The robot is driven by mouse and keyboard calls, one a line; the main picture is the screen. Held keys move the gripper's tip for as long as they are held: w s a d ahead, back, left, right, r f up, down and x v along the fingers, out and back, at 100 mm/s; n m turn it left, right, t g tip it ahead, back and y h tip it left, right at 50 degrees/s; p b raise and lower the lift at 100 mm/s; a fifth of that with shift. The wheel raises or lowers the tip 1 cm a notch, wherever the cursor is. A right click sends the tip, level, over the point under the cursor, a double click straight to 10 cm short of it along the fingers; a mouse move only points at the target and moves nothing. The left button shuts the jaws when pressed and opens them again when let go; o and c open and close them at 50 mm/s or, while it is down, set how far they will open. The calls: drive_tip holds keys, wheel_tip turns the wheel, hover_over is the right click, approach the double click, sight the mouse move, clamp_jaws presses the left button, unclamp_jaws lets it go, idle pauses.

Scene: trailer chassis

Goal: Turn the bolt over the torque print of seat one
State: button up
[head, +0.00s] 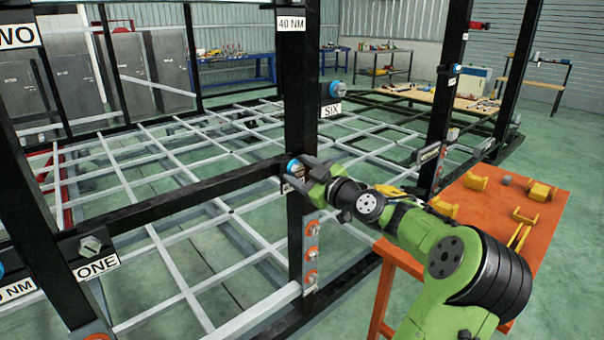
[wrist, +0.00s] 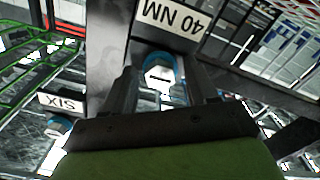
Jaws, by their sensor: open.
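The label ONE (head: 97,266) is on the frame at lower left, with a grey hex bolt (head: 90,246) above it. Beside it, a partly cut-off NM print (head: 17,292) has a blue piece (head: 2,270) above it at the picture edge. My gripper (head: 307,172) is at the middle post, at a blue-collared bolt (head: 293,166). In the wrist view this bolt (wrist: 159,72) has a pale hex head and lies between my open fingers (wrist: 162,88); contact cannot be told. An upside-down 40 NM print (wrist: 172,20) is beside it.
The black middle post (head: 301,90) carries another 40 NM print (head: 291,23) high up and orange-ringed fittings (head: 311,254) low down. The label SIX (head: 331,110) is behind it. An orange table (head: 480,215) with yellow parts stands at right, beside my arm.

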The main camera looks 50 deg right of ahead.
drive_tip(key=c, duration=1.1)
drive_tip(key=shift+o, duration=0.2)
